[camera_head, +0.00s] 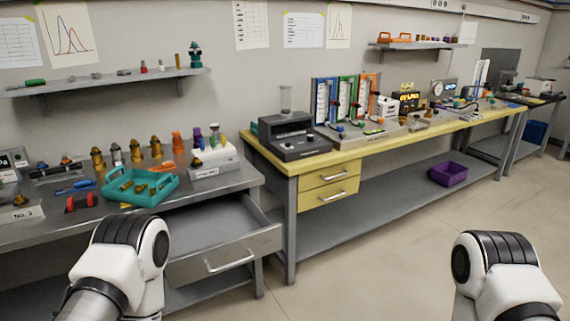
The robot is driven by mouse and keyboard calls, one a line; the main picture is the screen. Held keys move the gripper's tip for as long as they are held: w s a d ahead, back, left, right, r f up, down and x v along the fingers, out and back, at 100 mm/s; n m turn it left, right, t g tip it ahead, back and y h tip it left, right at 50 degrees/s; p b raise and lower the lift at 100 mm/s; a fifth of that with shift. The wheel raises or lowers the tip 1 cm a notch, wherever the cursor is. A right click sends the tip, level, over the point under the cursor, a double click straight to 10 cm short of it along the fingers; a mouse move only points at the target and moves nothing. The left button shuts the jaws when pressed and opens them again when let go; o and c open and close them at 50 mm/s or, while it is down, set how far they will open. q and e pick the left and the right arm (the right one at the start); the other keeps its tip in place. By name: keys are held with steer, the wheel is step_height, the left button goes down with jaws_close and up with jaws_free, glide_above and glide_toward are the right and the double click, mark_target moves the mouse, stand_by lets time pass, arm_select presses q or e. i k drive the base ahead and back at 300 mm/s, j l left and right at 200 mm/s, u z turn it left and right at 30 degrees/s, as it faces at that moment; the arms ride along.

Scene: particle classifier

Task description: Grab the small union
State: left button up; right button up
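Several small brass-coloured fittings (139,187) lie in a teal tray (150,199) on the grey bench at the left. Larger brass fittings (97,158) stand upright in a row behind the tray. I cannot tell which of these pieces is the small union; they are too small to make out. White and black links of my two arms show at the bottom left and bottom right. Neither gripper is in view.
A grey drawer (222,240) stands open below the left bench. A dark machine (291,137) and several instruments stand on the yellow-topped bench (262,157). A purple bin (449,173) sits on its lower shelf. Floor is clear at the right.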

mark_target(124, 187)
steer(key=i+j+u, duration=0.25)
steer(key=u, duration=0.15)
steer(key=i+j+u, duration=0.15)
steer(key=i+u, duration=0.6)
